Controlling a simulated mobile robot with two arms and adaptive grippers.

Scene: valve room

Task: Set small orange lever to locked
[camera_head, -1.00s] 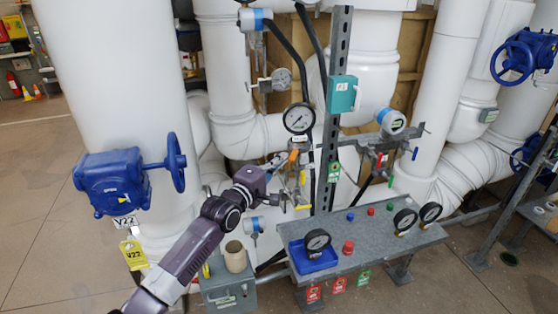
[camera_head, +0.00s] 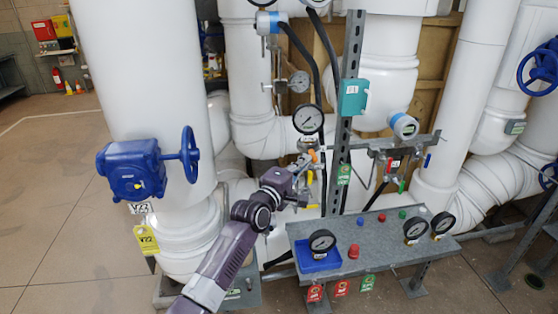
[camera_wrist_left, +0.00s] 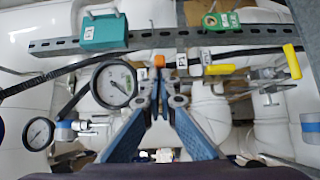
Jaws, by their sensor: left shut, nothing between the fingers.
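The small orange lever (camera_head: 313,156) is on the pipework just below the large round gauge (camera_head: 307,119). In the left wrist view the orange piece (camera_wrist_left: 159,61) shows end-on, small, beside a white tag and right of the gauge. My left gripper (camera_head: 303,171) is beside and just below the lever in the head view. In the left wrist view its fingers (camera_wrist_left: 165,94) are shut, empty, with tips just below the orange piece. I cannot tell whether they touch it. The lever's full length and setting are hard to make out. My right gripper is not in view.
Yellow levers (camera_wrist_left: 220,69) sit close right of the fingertips. A grey upright strut (camera_head: 345,120) with a teal box (camera_head: 354,97) stands just right of the gauge. A grey bench (camera_head: 385,242) with gauges and buttons is below right. A blue valve (camera_head: 135,170) is at left.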

